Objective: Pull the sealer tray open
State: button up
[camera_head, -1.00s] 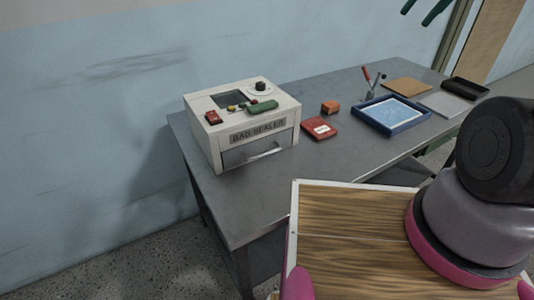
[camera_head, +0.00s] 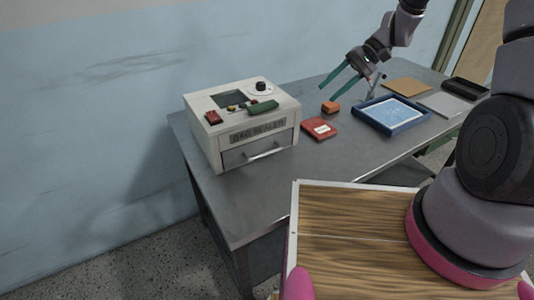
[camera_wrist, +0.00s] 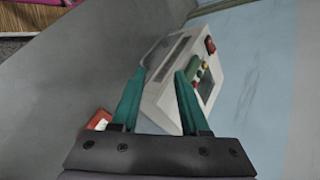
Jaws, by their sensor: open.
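The bag sealer (camera_head: 241,118) is a white box at the left end of the grey table. Its tray (camera_head: 257,150) is a grey front drawer with a silver handle (camera_head: 265,152), and it looks closed. My gripper (camera_head: 327,83) has teal fingers, spread and empty, in the air above the table to the right of the sealer. In the wrist view the sealer (camera_wrist: 165,95) shows beyond and between the fingertips of my gripper (camera_wrist: 161,72), apart from them. The handle cannot be made out there.
A red box (camera_head: 319,129), an orange block (camera_head: 330,107) and a blue tray (camera_head: 392,115) lie right of the sealer on the table (camera_head: 240,205). A brown board (camera_head: 407,86) and a black tray (camera_head: 465,88) lie farther back. The tabletop before the sealer is clear.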

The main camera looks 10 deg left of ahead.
aim_at(267, 153)
jog(key=a+f+y, duration=0.2)
jog(key=f, duration=0.4)
jog(key=s+a+f+m+y, duration=0.1)
jog(key=a+f, duration=0.2)
jog(key=f, duration=0.3)
jog(key=a+f+g+y, duration=0.1)
jog(key=a+f+y, duration=0.1)
jog(key=f, duration=0.5)
jog(key=shift+s+a+m+y, duration=0.25)
jog(key=shift+a+m+y, duration=0.05)
jog(key=shift+a+m, duration=0.1)
jog(key=x, duration=1)
jog(key=shift+s+a+f, duration=0.1)
jog(key=shift+a+f, duration=0.1)
jog(key=shift+a, duration=0.15)
grip_shut()
